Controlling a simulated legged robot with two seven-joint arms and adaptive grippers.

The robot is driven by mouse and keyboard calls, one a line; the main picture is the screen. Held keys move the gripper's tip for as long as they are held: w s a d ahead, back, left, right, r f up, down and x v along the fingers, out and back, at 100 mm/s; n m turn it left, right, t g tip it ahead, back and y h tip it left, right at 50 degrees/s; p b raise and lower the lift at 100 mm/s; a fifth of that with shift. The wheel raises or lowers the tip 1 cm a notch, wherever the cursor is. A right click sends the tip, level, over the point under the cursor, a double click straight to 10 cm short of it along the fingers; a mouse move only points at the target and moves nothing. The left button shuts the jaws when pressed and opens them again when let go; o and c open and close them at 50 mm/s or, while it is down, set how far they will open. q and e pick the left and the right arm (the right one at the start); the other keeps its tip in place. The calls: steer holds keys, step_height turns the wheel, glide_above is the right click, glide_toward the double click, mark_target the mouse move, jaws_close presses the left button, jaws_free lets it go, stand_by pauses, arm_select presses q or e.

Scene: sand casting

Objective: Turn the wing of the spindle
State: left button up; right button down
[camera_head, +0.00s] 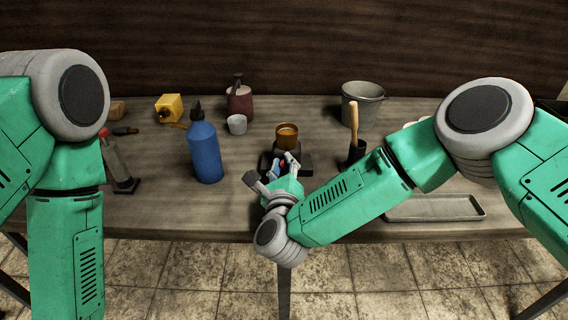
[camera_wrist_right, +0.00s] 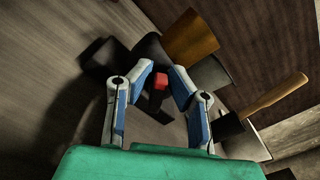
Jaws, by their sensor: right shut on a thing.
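The spindle stands near the table's front middle, with a dark base (camera_head: 304,160) and an orange-brown cup-like top (camera_head: 287,133). My right gripper (camera_head: 284,164) reaches it from the front. In the right wrist view, my right gripper (camera_wrist_right: 160,88) has its blue-lined fingers around a small black piece with a red end (camera_wrist_right: 160,79), which seems to be the wing of the spindle. The fingers are closed on it. The brown top (camera_wrist_right: 190,38) shows just beyond. My left gripper is out of view; only its arm shows at the left.
A blue bottle (camera_head: 205,153) stands left of the spindle, with a small white cup (camera_head: 237,124) behind it. A wooden-handled tool (camera_head: 354,122) stands close on the right. A grey bucket (camera_head: 361,104) is at the back, and a shallow metal tray (camera_head: 435,208) lies at the front right.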

steer(key=shift+a, duration=0.1)
stand_by(0.3)
steer(key=c, duration=1.6)
jaws_free()
steer(key=shift+s+a, duration=0.1)
steer(key=shift+s, duration=0.05)
steer(key=s, duration=1.1)
steer(key=shift+s, duration=0.35)
steer(key=shift+f, duration=0.1)
